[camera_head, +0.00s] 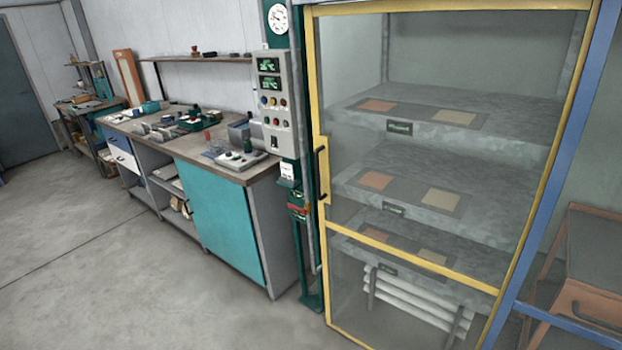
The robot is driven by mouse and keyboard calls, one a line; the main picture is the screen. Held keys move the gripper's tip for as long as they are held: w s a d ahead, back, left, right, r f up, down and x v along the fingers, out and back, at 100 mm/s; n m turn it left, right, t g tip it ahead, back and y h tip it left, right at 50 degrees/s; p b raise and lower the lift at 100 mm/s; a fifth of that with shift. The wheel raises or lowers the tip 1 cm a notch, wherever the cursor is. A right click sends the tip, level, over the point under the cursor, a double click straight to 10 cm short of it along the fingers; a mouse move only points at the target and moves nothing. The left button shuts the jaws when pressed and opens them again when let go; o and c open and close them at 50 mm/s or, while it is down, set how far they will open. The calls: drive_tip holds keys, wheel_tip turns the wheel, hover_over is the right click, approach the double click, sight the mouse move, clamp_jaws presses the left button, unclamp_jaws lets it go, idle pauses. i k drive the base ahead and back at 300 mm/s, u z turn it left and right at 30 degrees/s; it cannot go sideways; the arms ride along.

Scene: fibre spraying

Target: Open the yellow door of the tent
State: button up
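The tent's yellow-framed door (412,254) with clear panels fills the right half of the head camera view. It looks shut against its frame. A dark vertical handle (321,174) sits on the door's left edge, at about mid height. Through the panels I see several grey shelves (500,165) with orange and tan squares on them, and white tubes (415,300) near the bottom. My gripper is not in view, so its distance from the handle and its state do not show.
A control box (275,104) on a green post stands just left of the door. A long workbench (185,140) with tools and a teal cabinet front runs along the wall. An orange-brown table (590,260) stands at the right. The grey floor (90,250) at left is clear.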

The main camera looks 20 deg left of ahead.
sight(324, 181)
drive_tip(key=u, duration=0.15)
drive_tip(key=i, duration=0.95)
drive_tip(key=u, duration=0.5)
